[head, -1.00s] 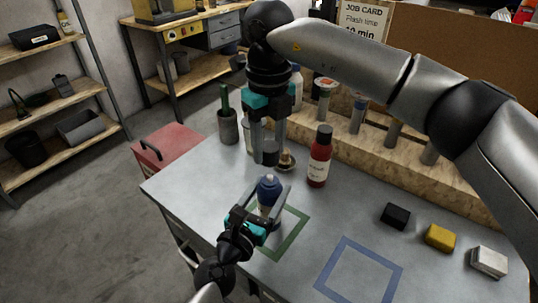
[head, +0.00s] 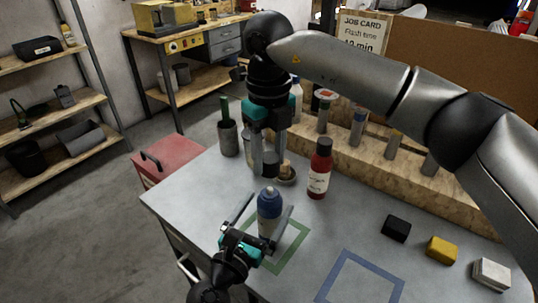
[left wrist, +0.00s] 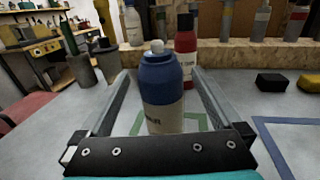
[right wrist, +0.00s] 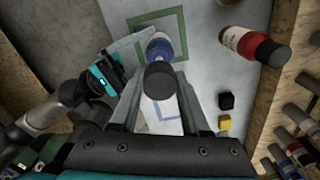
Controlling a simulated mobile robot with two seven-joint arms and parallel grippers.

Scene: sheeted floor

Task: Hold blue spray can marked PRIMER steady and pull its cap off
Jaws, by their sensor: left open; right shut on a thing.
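The blue spray can (head: 269,213) stands upright at the green square outline on the table. Its cap is off, and a pale nozzle (left wrist: 157,46) shows on top in the left wrist view. My left gripper (head: 271,200) is open, with one finger on each side of the can and clear gaps in the left wrist view. My right gripper (head: 270,172) is shut on the dark cap (right wrist: 160,80) and holds it above and behind the can. The can's label is only partly visible.
A red bottle (head: 319,170) stands behind and right of the can. A small dish (head: 286,175) and a grey cup with a green-handled tool (head: 228,137) are behind. Black (head: 396,228), yellow (head: 441,250) and white (head: 491,273) blocks lie right. A blue square outline (head: 348,288) is empty.

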